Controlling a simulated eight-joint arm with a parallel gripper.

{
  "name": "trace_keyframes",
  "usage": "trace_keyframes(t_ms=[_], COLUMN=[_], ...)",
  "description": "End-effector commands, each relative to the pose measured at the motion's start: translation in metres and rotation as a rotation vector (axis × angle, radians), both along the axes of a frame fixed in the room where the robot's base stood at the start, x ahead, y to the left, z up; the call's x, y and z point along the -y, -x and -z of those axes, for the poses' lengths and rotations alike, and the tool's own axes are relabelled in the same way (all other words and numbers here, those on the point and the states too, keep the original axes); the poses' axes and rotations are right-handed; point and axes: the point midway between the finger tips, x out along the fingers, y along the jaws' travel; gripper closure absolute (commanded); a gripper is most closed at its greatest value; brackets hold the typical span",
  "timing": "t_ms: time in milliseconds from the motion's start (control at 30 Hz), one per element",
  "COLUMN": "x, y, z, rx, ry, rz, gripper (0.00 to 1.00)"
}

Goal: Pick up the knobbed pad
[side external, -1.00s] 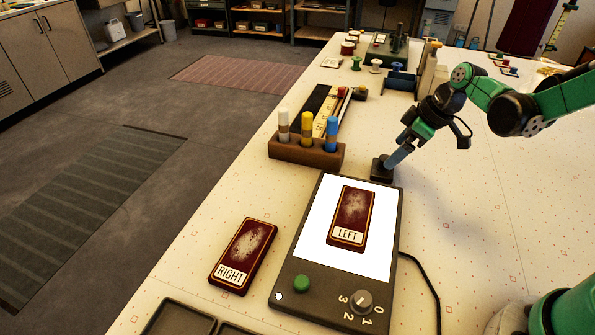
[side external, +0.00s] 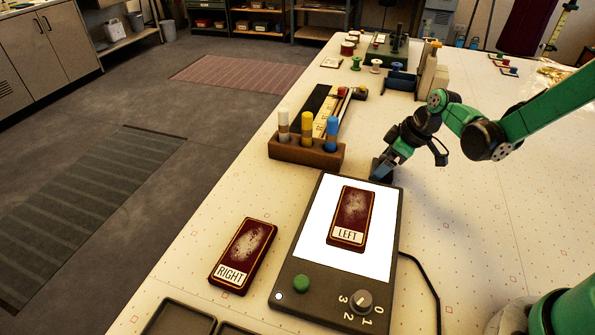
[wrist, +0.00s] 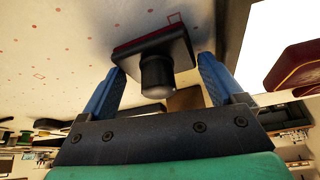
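The knobbed pad is a dark block with a rounded black knob (wrist: 157,76) and a dark red underside edge, lying on the table in the wrist view. In the side view it is mostly hidden behind the blue fingers, just beyond the lit panel's far right corner. My gripper (wrist: 160,66) is open. Its blue fingers stand on either side of the knob, with a visible gap on each side. In the side view my gripper (side external: 380,170) points down at the pad from above right.
A lit panel (side external: 325,265) with a dial carries a dark red block marked LEFT (side external: 350,215). A block marked RIGHT (side external: 243,255) lies beside it. A wooden holder (side external: 300,151) with colored-top pegs stands left of my gripper. The table right of the panel is mostly clear.

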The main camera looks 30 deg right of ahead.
Motion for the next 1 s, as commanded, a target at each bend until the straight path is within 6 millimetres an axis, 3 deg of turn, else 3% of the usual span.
trace_keyframes(t_ms=[367,567,667,1000], x=[0.0,0.0,0.0,0.0], y=[0.0,0.0,0.0,0.0], z=[-0.004,-0.022,-0.04,-0.132], rx=[0.0,0.0,0.0,0.0], ry=[0.0,0.0,0.0,0.0], rz=[0.0,0.0,0.0,0.0], gripper=[0.65,0.65,0.65,0.65])
